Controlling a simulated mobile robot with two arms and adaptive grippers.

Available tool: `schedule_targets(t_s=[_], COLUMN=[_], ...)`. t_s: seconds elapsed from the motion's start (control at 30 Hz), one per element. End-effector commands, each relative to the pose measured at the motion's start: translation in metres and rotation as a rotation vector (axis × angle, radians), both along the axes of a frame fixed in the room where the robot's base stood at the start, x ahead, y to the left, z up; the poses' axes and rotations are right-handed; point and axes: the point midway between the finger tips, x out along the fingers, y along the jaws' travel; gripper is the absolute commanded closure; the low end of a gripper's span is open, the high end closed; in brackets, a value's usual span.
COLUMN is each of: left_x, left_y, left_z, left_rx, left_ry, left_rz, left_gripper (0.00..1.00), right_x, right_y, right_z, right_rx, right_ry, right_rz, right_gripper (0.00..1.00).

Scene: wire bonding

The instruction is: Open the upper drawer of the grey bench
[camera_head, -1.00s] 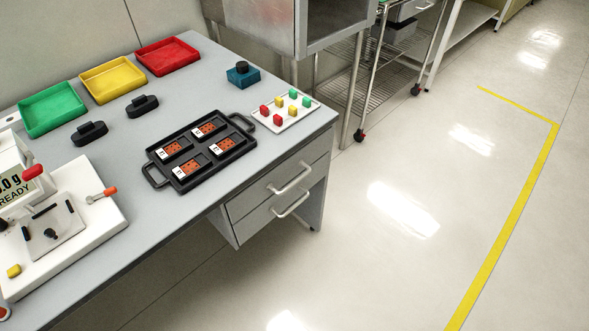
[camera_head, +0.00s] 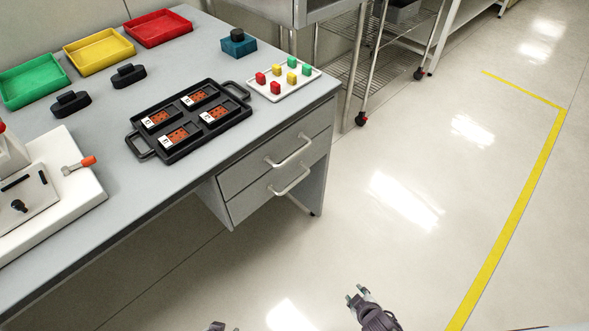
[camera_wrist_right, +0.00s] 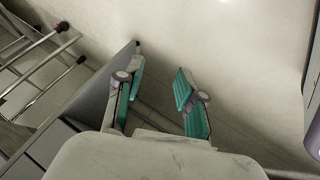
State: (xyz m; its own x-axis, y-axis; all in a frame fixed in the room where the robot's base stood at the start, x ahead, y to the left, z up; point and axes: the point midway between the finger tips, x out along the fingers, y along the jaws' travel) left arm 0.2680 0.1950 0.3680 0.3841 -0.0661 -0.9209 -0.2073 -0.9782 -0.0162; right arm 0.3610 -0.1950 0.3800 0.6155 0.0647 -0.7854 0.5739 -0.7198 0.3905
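The grey bench (camera_head: 95,212) stands on the left in the head view, with two drawers under its right end. The upper drawer (camera_head: 240,172) looks closed and has a silver bar handle (camera_head: 291,152). My right gripper (camera_head: 357,293) is low over the floor, in front of and apart from the drawers. In the right wrist view my right gripper (camera_wrist_right: 158,90) is open and empty, with green-padded fingers spread; grey panels, apparently the bench, lie to its left. Of my left gripper (camera_head: 222,327) only a small tip shows at the bottom edge.
The lower drawer (camera_head: 250,201) looks closed, with its own handle (camera_head: 291,181). A black tray (camera_head: 188,146) and a white plate of coloured blocks (camera_head: 258,87) rest on the bench. A wire cart (camera_head: 352,72) stands behind it. The floor at right is clear.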

Motion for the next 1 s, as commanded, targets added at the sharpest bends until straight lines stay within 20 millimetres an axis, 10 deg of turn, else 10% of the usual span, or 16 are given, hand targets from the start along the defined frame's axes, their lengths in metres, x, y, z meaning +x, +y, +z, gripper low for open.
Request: schedule_targets(t_s=[0.1,0.3,0.6,1.0], left_x=[0.056,0.111,0.118,0.102], left_y=[-0.013,-0.026,-0.029,-0.023], left_z=[0.019,0.099,0.204,0.212], left_rx=[-0.028,-0.071,-0.112,-0.094], left_ry=[-0.131,-0.335,-0.540,-0.468], left_rz=[0.000,-0.001,-0.001,0.005], left_gripper=[0.54,0.54,0.54,0.54], right_x=[0.083,0.160,0.163,0.193], right_y=[0.030,0.082,0.127,0.144], right_z=[0.033,0.143,0.277,0.309], right_rx=[-0.093,-0.284,-0.513,-0.547], right_ry=[-0.259,-0.689,-1.132,-1.193], right_rz=[0.176,0.395,0.514,0.518], right_gripper=[0.62,0.62,0.62,0.62])
